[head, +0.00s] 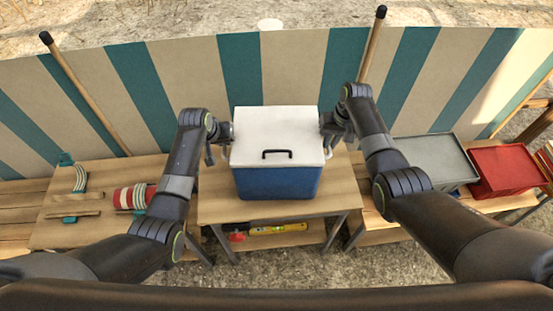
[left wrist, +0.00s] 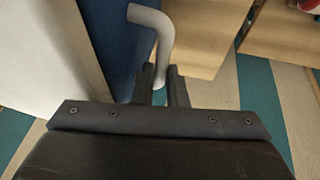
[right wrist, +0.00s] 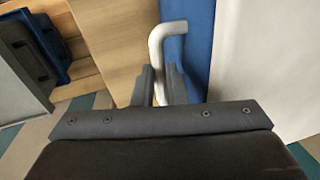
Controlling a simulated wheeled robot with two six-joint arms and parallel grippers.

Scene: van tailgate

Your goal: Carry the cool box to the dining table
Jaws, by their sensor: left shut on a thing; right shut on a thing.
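The cool box (head: 277,181) has a blue body and a white lid with a dark handle on top. It appears upright over a wooden table (head: 215,207) in the middle of the head view; I cannot tell whether it rests on the top. My left gripper (head: 222,140) is at its left side, shut on a grey bar handle (left wrist: 152,30), with the blue wall beside it. My right gripper (head: 330,138) is at its right side, shut on the matching bar handle (right wrist: 165,35). The fingertips are small in the head view but clear in both wrist views.
A striped windbreak (head: 290,65) with wooden poles stands behind. On the left, a wooden bench holds a red-striped roll (head: 133,196). On the right are a grey-lidded crate (head: 435,160) and a red crate (head: 505,170). A yellow level (head: 276,229) lies on a shelf below.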

